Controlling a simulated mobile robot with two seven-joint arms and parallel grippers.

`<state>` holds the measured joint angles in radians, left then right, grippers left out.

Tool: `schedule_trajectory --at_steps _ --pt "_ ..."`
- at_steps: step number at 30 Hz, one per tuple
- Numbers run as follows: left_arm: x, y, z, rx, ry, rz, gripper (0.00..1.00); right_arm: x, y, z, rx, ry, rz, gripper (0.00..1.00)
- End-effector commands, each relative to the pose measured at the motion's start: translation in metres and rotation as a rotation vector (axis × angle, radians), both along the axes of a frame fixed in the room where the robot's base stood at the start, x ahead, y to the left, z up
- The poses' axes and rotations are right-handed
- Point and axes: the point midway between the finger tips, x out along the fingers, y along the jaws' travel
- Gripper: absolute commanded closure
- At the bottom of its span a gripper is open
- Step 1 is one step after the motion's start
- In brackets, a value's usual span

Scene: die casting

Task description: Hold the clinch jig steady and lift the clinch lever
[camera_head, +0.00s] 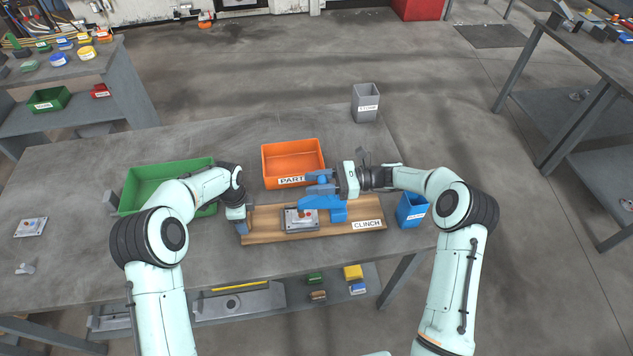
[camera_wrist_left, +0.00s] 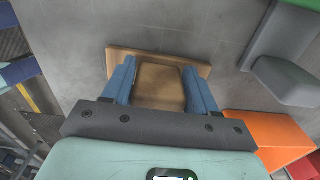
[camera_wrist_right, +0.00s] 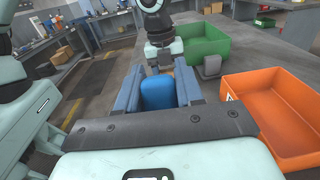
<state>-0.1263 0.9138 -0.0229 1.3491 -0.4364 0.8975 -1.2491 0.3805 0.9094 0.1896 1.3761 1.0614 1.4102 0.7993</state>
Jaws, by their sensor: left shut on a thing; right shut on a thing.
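The clinch jig is a wooden board (camera_head: 272,233) with a CLINCH label, lying on the table. A blue press with its clinch lever (camera_head: 318,190) stands on the board, beside a grey plate (camera_head: 300,219). My left gripper (camera_head: 240,226) is at the board's left end, shut on a wooden block of the jig; in the left wrist view the block (camera_wrist_left: 160,87) sits between the fingers. My right gripper (camera_head: 336,182) is at the right of the press, shut on the blue lever; in the right wrist view the lever's rounded blue end (camera_wrist_right: 158,93) is between the fingers.
An orange PART bin (camera_head: 291,160) stands just behind the jig. A green bin (camera_head: 150,178) is at the left, partly behind my left arm. A blue cup (camera_head: 411,210) stands right of the board and a grey bin (camera_head: 365,103) behind. The table's left front is mostly clear.

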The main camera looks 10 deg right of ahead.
Motion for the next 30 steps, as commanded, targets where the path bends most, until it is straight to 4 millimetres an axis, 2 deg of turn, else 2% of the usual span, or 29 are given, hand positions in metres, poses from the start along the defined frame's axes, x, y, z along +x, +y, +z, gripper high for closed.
schedule_trajectory --at_steps 6,13,14,15,25,30 --pt "0.001 -0.001 0.002 -0.002 -0.004 0.0 1.0 0.0 -0.016 0.007 0.128 -0.006 -0.003 1.0" --pt "0.001 -0.001 0.002 -0.001 -0.004 0.0 1.0 0.0 -0.016 0.008 0.131 -0.008 -0.001 1.0" --pt "0.001 -0.001 0.002 -0.001 -0.004 0.0 1.0 0.0 -0.016 0.008 0.131 -0.008 -0.001 0.57" --pt "0.001 -0.001 0.002 -0.001 -0.004 0.0 1.0 0.0 -0.016 0.008 0.131 -0.008 -0.001 0.44" --pt "0.001 -0.001 0.002 -0.001 -0.004 0.0 1.0 0.0 -0.016 0.009 0.13 -0.008 0.0 0.43" --pt "0.001 -0.001 0.002 -0.001 -0.004 0.0 1.0 0.0 -0.016 0.029 0.129 -0.012 0.0 0.43"
